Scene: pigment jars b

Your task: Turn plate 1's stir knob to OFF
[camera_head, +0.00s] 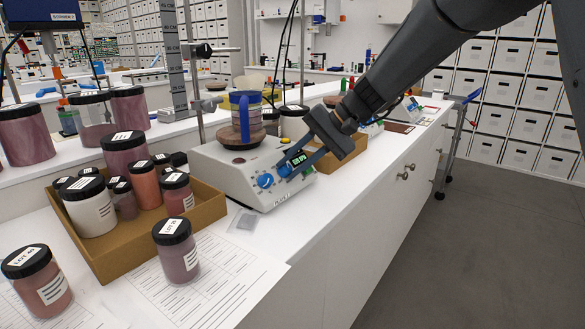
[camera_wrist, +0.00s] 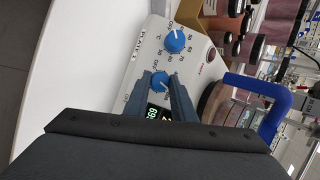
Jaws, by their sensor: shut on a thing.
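Plate 1 is a white stirring hot plate (camera_head: 225,166) on the bench, with a sloped front panel; its panel also shows in the wrist view (camera_wrist: 137,70). My gripper (camera_head: 288,169) reaches down to this panel from the upper right. In the wrist view its two dark fingers (camera_wrist: 160,84) are closed on either side of the blue stir knob (camera_wrist: 160,79). The knob's pointer direction is too small to read surely. The second blue knob, with a degree scale (camera_wrist: 174,40), is free; it also shows in the head view (camera_head: 265,181). A lit green display (camera_wrist: 152,112) is partly hidden by my gripper.
A vessel with a blue handle (camera_head: 243,118) stands on plate 1's round top. A cardboard tray of jars (camera_head: 121,246) is to the left, with loose jars (camera_head: 176,250) in front. Another cardboard box (camera_head: 350,150) is behind my gripper.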

